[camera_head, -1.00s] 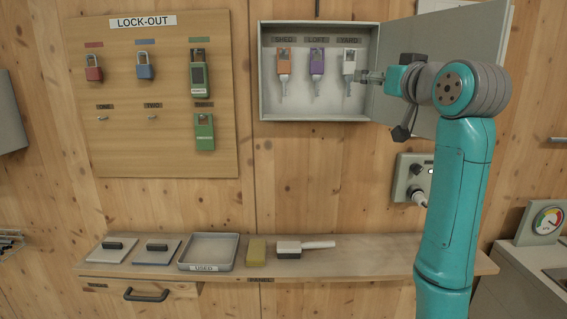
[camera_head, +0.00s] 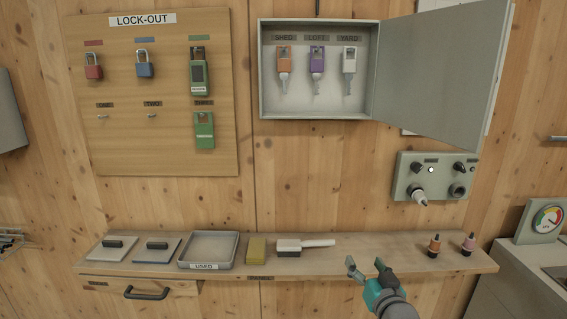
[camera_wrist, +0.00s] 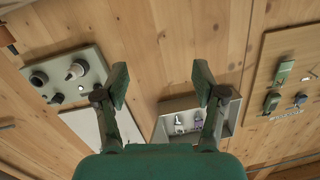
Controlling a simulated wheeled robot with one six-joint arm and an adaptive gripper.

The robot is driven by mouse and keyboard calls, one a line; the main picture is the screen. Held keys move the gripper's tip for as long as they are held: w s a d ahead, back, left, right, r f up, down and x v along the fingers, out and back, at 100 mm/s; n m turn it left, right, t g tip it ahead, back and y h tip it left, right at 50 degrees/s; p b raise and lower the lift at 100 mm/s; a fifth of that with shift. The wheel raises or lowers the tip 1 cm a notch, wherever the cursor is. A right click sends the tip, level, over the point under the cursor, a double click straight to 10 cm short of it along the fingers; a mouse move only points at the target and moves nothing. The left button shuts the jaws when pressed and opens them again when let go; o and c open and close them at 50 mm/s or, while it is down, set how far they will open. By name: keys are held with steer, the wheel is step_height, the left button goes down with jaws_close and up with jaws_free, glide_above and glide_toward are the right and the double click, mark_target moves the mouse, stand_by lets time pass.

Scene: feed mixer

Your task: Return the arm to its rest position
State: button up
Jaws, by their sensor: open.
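My gripper (camera_head: 367,266) is low in the head view, in front of the shelf's front edge. Its two fingers are spread apart with nothing between them. In the wrist view my gripper (camera_wrist: 160,86) is also open and empty, with the wooden wall and the key cabinet beyond it. My arm reaches in from the bottom edge of the head view, and most of it is out of the picture.
The key cabinet (camera_head: 368,113) stands open above, with several tagged keys inside. The shelf (camera_head: 345,258) holds a tray (camera_head: 236,254), a yellow sponge (camera_head: 257,250), a brush (camera_head: 289,247) and two small bottle-like items at right. A control panel (camera_head: 410,178) is on the wall.

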steer(key=s+f+g+h, duration=0.1)
steer(key=s+f, duration=0.9)
steer(key=s, duration=0.3)
steer(key=s+f, duration=1)
steer(key=s, duration=0.3)
steer(key=s+a+r+n+g, duration=0.1)
steer(key=s+r, duration=0.2)
steer(key=s, duration=2.5)
